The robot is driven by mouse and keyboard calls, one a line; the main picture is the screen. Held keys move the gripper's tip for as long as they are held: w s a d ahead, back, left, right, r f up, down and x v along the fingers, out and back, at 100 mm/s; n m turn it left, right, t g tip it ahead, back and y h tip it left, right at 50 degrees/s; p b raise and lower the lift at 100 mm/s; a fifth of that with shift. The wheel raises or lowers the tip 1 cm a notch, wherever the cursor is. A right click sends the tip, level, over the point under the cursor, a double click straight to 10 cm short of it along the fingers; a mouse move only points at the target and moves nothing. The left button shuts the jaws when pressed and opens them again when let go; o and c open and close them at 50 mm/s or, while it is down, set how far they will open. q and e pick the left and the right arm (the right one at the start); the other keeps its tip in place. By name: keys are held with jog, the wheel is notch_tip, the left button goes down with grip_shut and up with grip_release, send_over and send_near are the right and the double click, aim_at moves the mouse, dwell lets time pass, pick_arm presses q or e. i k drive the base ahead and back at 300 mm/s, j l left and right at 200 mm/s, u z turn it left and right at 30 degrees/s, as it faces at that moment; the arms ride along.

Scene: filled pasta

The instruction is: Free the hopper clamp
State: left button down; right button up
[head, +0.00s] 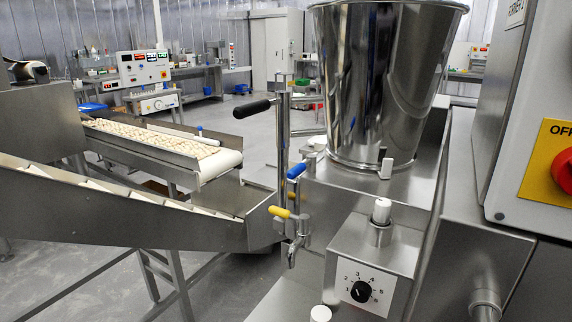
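The hopper (378,75) is a tall shiny steel bucket that widens toward its rim. It stands upright on a steel machine housing (335,185). A small clamp (385,164) with a white body and a black upright tab sits against the front of the hopper's foot. It looks like the hopper clamp. I cannot tell from this view whether its catch is closed. The back of the hopper's foot is hidden. Neither of my grippers shows in the head view.
Left of the hopper stand a black-handled lever (253,108), a blue-handled valve (296,170) and a yellow-handled tap (280,212). A dial box (361,290) is in front. A control cabinet (530,110) closes off the right. A pasta conveyor (165,145) runs at left.

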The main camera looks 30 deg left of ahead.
aim_at(309, 166)
jog(key=i+j+z, duration=0.25)
jog(key=j, duration=0.35)
jog(key=j+z, duration=0.2)
jog(key=j, duration=0.35)
jog(key=i+j+z, duration=0.1)
jog(key=j+z, duration=0.15)
jog(key=j, duration=0.4)
